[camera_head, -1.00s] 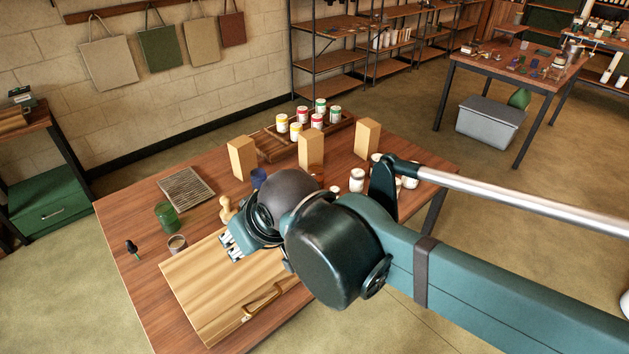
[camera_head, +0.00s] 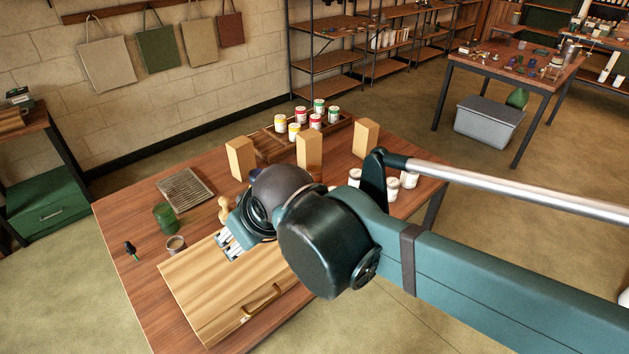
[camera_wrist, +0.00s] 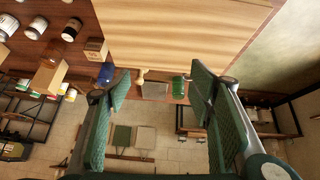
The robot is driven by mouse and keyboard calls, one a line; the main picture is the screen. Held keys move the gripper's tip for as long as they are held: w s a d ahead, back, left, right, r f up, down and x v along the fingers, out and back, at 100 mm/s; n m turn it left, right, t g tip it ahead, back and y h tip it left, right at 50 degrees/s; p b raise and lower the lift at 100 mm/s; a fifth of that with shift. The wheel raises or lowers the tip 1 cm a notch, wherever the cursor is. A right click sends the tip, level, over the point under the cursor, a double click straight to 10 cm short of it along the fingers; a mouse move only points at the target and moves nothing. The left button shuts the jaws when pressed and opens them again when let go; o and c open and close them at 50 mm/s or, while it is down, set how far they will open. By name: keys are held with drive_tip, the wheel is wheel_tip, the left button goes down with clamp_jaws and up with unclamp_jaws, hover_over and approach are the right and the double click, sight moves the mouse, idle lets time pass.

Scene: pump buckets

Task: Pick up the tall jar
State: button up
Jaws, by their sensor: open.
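Several jars stand on the table, and I cannot tell for sure which is the tall jar. White lidded jars (camera_head: 393,187) stand at the table's right side, partly behind my arm. In the wrist view a white jar (camera_wrist: 37,28) and a dark brown jar (camera_wrist: 72,30) show at the upper left. A green glass jar (camera_head: 165,217) stands at the left; it also shows in the wrist view (camera_wrist: 178,88), between my fingers but farther off. My gripper (camera_head: 230,243) is open and empty above the wooden case, and its two fingers show in the wrist view (camera_wrist: 160,90).
The wooden case (camera_head: 205,290) lies at the table's front. Upright wooden blocks (camera_head: 309,152) stand before a tray of colour-labelled jars (camera_head: 295,131). A slatted board (camera_head: 186,188), a small cup (camera_head: 176,244) and a dark dropper-like item (camera_head: 130,249) lie at the left.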

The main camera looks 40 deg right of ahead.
drive_tip(key=w+d+n+g+h, duration=0.1)
drive_tip(key=w+d+n+h, duration=0.1)
drive_tip(key=w+d+n, duration=0.5)
drive_tip(key=n+g+h+p, duration=0.35)
drive_tip(key=n+h, duration=0.25)
drive_tip(key=n, duration=0.7)
approach(309, 173)
drive_tip(key=s+x, duration=0.1)
drive_tip(key=x, duration=0.4)
drive_tip(key=shift+w+d+f+g+h+b, duration=0.3)
drive_tip(key=shift+d+f+b, duration=0.1)
drive_tip(key=shift+f, duration=0.1)
drive_tip(key=shift+x, duration=1.25)
drive_tip(key=shift+b, duration=0.3)
